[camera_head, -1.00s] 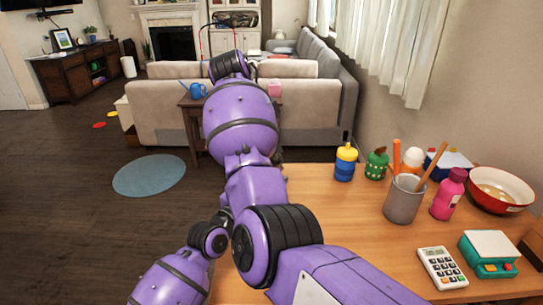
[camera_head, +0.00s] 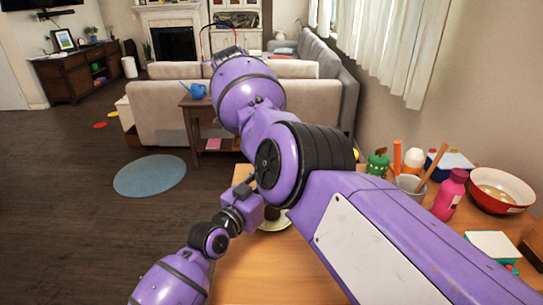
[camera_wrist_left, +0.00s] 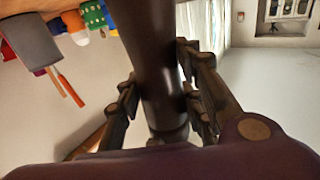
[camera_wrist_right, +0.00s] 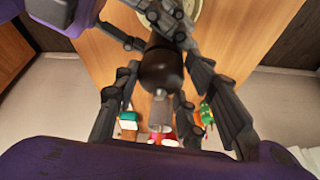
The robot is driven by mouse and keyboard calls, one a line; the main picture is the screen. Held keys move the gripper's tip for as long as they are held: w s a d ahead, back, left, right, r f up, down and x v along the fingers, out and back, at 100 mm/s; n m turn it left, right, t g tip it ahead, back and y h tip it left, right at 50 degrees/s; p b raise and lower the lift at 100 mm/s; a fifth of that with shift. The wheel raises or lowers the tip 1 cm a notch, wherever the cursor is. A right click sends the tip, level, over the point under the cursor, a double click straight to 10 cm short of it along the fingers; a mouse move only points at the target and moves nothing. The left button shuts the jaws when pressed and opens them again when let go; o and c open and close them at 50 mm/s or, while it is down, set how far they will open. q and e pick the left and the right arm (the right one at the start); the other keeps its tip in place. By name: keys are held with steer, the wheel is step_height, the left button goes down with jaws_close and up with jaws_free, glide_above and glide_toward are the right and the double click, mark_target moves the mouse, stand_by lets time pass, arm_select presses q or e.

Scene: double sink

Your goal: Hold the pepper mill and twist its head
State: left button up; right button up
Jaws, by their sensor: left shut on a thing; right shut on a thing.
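The pepper mill (camera_wrist_left: 157,75) is dark brown and shiny in the left wrist view, running between the fingers of my left gripper (camera_wrist_left: 160,95), which is shut on its body. In the right wrist view the mill's dark rounded head (camera_wrist_right: 161,70) with a metal knob (camera_wrist_right: 159,108) lies between the fingers of my right gripper (camera_wrist_right: 165,85), which is shut on it. The fingers of my left gripper also show there, at the top, farther down the mill. In the head view my right arm hides both grippers and most or all of the mill.
The wooden table (camera_head: 275,272) carries a pink bottle (camera_head: 450,194), a red-rimmed bowl (camera_head: 500,190), a utensil cup (camera_head: 408,186), a green container (camera_head: 377,163) and a teal-and-white box (camera_head: 492,245). A pale round item (camera_head: 276,222) shows partly beneath my arms.

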steer(key=shift+s+f, duration=0.1)
steer(key=shift+s, duration=0.05)
steer(key=o, duration=1.1)
